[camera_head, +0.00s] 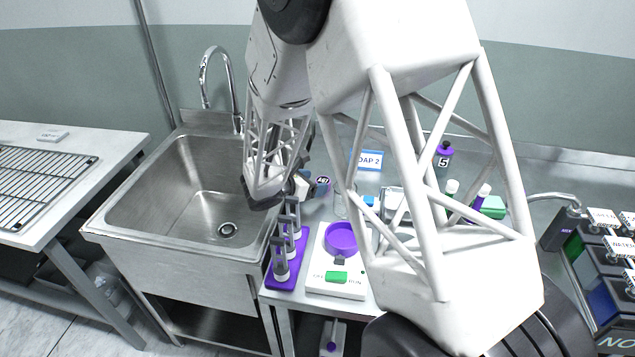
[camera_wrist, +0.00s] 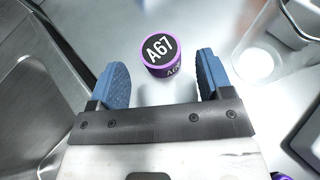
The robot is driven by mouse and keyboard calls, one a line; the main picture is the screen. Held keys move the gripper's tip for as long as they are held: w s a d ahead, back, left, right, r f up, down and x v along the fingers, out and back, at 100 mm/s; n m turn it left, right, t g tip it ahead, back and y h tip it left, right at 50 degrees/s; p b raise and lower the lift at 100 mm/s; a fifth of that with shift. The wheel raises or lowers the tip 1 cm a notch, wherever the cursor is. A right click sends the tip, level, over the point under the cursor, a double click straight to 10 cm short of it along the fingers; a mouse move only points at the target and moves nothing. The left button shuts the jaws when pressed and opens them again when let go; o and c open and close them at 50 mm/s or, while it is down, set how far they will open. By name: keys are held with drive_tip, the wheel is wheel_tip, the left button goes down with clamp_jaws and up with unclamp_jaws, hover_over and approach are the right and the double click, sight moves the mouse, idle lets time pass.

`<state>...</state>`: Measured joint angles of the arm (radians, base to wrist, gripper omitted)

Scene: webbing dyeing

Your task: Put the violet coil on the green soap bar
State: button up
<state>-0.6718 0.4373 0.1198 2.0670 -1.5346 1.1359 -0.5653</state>
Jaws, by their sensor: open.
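The violet coil (camera_wrist: 160,55) is a short purple roll with a black top marked A67, standing on the metal counter. It also shows in the head view (camera_head: 323,181), just right of my gripper. My gripper (camera_wrist: 162,78) is open and empty, its blue fingertips at the near left and right of the coil. The coil lies mostly beyond the fingertips; I cannot tell how high they are above the counter. A green block (camera_head: 493,207), likely the green soap bar, lies at the right of the counter, partly hidden by my arm.
A sink (camera_head: 190,190) is at left. A purple rack (camera_head: 284,275) and a white device (camera_head: 332,285) with a purple dish (camera_head: 341,238) stand in front. A clear beaker (camera_wrist: 262,50) is right of the coil. A bottle marked 5 (camera_head: 443,158) stands behind.

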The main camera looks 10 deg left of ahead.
drive_tip(key=shift+v, duration=2.75)
drive_tip(key=shift+o, duration=0.5)
drive_tip(key=shift+r, duration=0.15)
wheel_tip(320, 180, up, 9)
drive_tip(key=m+g+y, duration=0.7)
drive_tip(key=m+g, duration=0.3)
hover_over(320, 181)
drive_tip(key=shift+w+f, duration=0.1)
drive_tip(key=shift+f, duration=2.45)
